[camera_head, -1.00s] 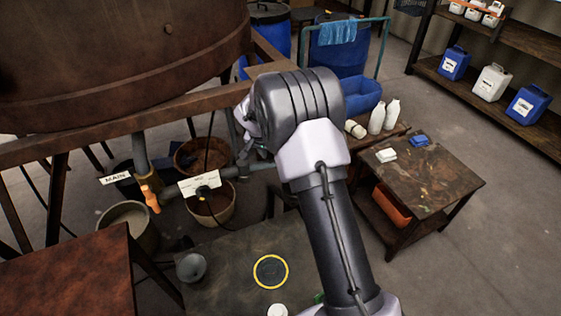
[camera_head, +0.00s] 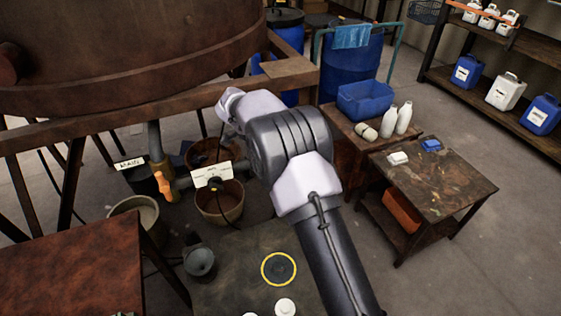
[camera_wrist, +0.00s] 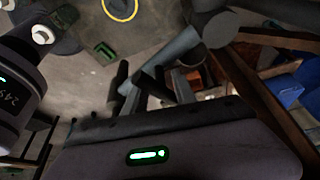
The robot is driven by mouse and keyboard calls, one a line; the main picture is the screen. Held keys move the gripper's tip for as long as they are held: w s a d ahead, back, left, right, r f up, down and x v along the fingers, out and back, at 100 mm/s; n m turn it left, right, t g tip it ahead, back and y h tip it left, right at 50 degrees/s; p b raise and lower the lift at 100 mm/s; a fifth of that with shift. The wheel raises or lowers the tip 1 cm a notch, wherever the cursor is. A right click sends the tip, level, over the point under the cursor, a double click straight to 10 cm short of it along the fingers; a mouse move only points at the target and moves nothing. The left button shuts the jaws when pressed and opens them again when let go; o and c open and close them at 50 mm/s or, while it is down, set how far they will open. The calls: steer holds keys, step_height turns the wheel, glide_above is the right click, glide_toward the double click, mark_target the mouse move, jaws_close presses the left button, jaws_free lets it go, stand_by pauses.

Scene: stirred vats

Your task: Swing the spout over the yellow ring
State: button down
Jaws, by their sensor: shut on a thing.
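The yellow ring (camera_head: 279,269) lies flat on the dark low table in the head view. Part of it shows at the top of the wrist view (camera_wrist: 120,8). The spout, a grey pipe (camera_wrist: 172,58), crosses the middle of the wrist view, apart from the ring there. My gripper (camera_wrist: 150,82) is shut on this pipe, with a dark finger on each side. Grey pipework (camera_head: 184,184) with an orange handle (camera_head: 165,185) and a white tag (camera_head: 212,174) shows left of my arm.
A rusty vat (camera_head: 130,50) on a brown frame stands at the upper left. Buckets (camera_head: 220,205) stand below the pipework. A grey cup (camera_head: 200,263) and white round items (camera_head: 285,306) are near the ring. A side table (camera_head: 440,185) stands right.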

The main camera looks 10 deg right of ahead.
steer(key=m, duration=0.1)
steer(key=a, duration=0.1)
steer(key=m+g+p, duration=0.1)
steer(key=shift+s+a+r+m, duration=0.25)
steer(key=shift+s+m, duration=0.05)
steer(key=shift+s, duration=0.1)
steer(key=shift+s+a+f+m+g+y+p, duration=0.1)
steer(key=shift+s+a+m+g+y+p, duration=0.1)
steer(key=shift+a+m+p, duration=0.3)
steer(key=shift+s+a+f+m+g+y+p, duration=0.1)
steer(key=shift+a+m+g+p, duration=0.15)
steer(key=shift+m, duration=0.45)
steer(key=shift+a, duration=0.2)
steer(key=c, duration=1.2)
jaws_free()
steer(key=shift+o, duration=0.6)
steer(key=shift+s+a, duration=0.1)
steer(key=shift+a, duration=0.1)
steer(key=shift+d, duration=0.1)
